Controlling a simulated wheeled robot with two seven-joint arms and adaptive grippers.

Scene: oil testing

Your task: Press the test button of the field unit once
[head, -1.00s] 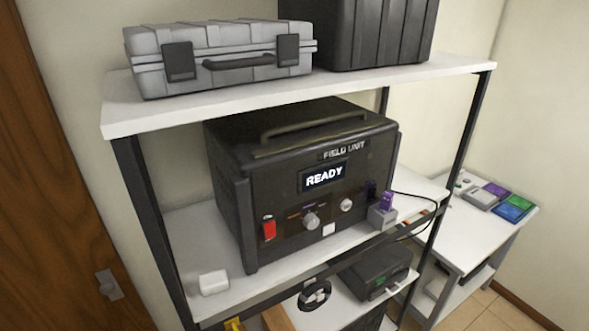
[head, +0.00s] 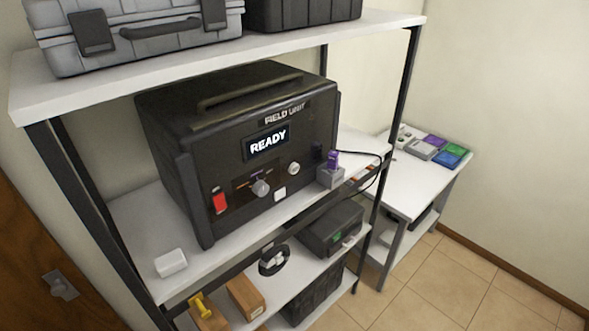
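The black field unit (head: 225,170) stands on the middle shelf of a rack, and its screen (head: 268,143) reads READY. Its front panel has a red switch (head: 219,203), a grey knob (head: 261,187) and a pale round control (head: 294,168). A small white square (head: 280,194) shows low at the front. No label tells me which of these is the test button. A grey block (head: 331,180) with a purple-topped piece (head: 333,160) is at the unit's right front. Neither of my grippers is in view.
A grey case (head: 150,38) and a black box lie on the top shelf (head: 290,45). A white block (head: 171,263) sits at the middle shelf's left front. Dark boxes and wooden pieces fill the lower shelf. A side table (head: 390,185) holds coloured trays. Floor at right is clear.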

